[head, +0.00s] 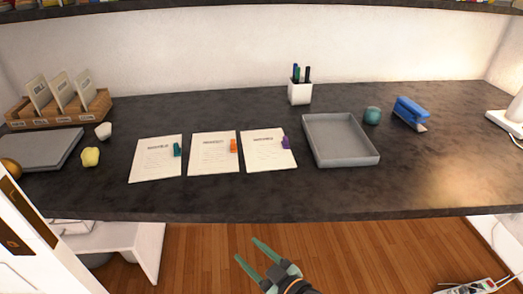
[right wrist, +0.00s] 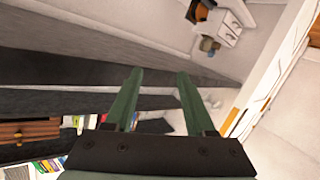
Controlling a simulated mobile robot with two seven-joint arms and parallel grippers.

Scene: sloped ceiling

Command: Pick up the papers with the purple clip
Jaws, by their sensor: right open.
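The papers with the purple clip (head: 266,151) lie flat on the dark desk in the head view, the rightmost of three paper stacks. The purple clip (head: 285,142) sits at their right edge. My right gripper (head: 253,249) is open and empty, in front of the desk's front edge and below the papers in the picture. Its two green fingers also show in the right wrist view (right wrist: 157,75), spread apart with nothing between them. My left gripper is not in view.
Papers with an orange clip (head: 213,155) and papers with a green clip (head: 156,160) lie to the left. A grey tray (head: 375,159) is close on the right. A pen cup (head: 300,93) stands behind. A blue stapler (head: 410,112) is farther right. The desk's front strip is clear.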

